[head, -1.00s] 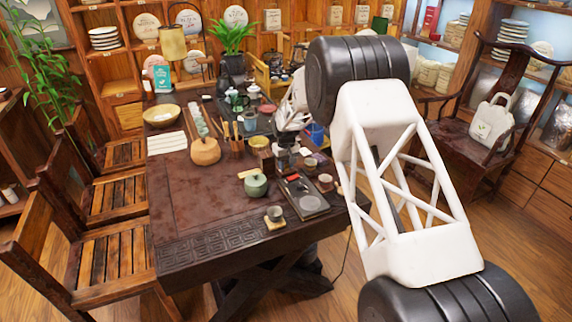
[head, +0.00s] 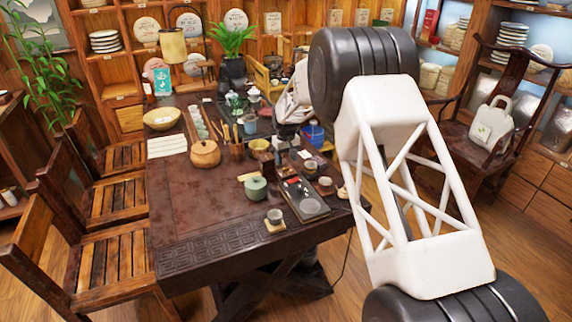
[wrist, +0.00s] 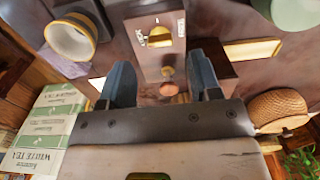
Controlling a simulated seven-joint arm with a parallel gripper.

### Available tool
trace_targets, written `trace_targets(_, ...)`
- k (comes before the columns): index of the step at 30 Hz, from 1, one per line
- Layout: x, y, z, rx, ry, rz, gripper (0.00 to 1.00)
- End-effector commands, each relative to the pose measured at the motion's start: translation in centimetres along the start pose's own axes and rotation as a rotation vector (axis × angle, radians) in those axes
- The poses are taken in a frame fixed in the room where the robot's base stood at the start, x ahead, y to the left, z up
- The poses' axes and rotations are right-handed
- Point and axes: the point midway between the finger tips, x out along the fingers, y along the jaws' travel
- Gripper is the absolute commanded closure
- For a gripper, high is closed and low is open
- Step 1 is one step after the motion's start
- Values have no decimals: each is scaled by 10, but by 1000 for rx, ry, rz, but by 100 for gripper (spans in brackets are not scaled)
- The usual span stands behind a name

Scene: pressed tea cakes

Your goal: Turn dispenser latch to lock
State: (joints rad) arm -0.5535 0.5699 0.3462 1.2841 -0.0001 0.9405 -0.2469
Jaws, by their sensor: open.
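In the wrist view, a grey-brown box-like unit (wrist: 150,62) with a pale plate and a yellow-lit opening lies just beyond my fingers; it looks like the dispenser. A small copper disc (wrist: 168,89) shows low on it, between the fingers; I cannot tell whether it is the latch or how the latch is turned. My gripper (wrist: 161,78) is open, its two blue-grey fingers on either side of the disc, with nothing seen between them in grip. Contact cannot be told. In the head view the gripper cannot be made out clearly behind the table clutter.
In the wrist view, a gold-rimmed cup (wrist: 72,40) and White Tea boxes (wrist: 48,122) are left, a woven object (wrist: 278,106) right. The table's front left is clear.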

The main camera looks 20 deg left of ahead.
Motion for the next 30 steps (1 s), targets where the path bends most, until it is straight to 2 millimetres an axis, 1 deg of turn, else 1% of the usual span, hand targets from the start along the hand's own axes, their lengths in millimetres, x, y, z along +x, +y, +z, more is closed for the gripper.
trace_targets(1, -7, 0, 0, 0, 0, 0, 43)
trace_targets(3, -15, 0, 0, 0, 0, 0, 43)
trace_targets(9, -31, 0, 0, 0, 0, 0, 43)
trace_targets(13, -34, 0, 0, 0, 0, 0, 43)
trace_targets(26, -34, 0, 0, 0, 0, 0, 43)
trace_targets(30, -39, 3, 4, 5, 2, 1, 43)
